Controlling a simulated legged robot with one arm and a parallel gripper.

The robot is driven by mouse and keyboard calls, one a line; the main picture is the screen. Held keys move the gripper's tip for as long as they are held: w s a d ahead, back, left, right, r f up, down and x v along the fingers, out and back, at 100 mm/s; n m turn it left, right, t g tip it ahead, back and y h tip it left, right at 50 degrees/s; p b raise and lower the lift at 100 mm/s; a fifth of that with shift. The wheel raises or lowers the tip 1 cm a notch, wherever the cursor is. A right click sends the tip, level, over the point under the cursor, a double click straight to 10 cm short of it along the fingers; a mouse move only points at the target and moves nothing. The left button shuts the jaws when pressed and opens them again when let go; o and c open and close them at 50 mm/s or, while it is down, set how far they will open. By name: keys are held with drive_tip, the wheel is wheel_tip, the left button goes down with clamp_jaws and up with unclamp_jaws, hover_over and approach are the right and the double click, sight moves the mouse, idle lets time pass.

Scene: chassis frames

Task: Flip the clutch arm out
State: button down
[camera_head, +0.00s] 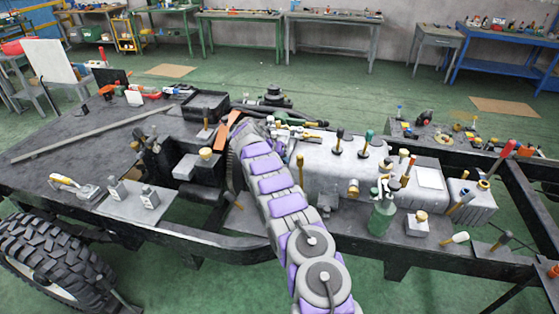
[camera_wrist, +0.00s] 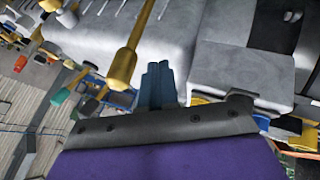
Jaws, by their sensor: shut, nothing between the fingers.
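My gripper (camera_wrist: 159,70) shows in the wrist view as two blue-grey fingers close together, shut and empty. A lever with a yellow handle (camera_wrist: 124,66) stands just left of the fingers, apart from them in the picture. I cannot tell for sure which part is the clutch arm. In the head view my purple and grey arm reaches over the chassis frame (camera_head: 235,243), and its far end hides the gripper. A yellow-topped lever (camera_head: 300,161) stands just right of my arm there.
A grey block (camera_wrist: 240,75) lies right of the fingers in the wrist view. The head view shows a silver housing (camera_head: 330,150) with several levers, a green bottle (camera_head: 382,215), and a big tyre (camera_head: 45,255). Benches line the wall; green floor between is mostly free.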

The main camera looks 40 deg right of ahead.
drive_tip(key=shift+s+d+r+b, duration=0.1)
drive_tip(key=shift+s+d+b, duration=0.2)
drive_tip(key=shift+s+d, duration=0.65)
drive_tip(key=shift+w+d, duration=0.1)
drive_tip(key=shift+d, duration=0.1)
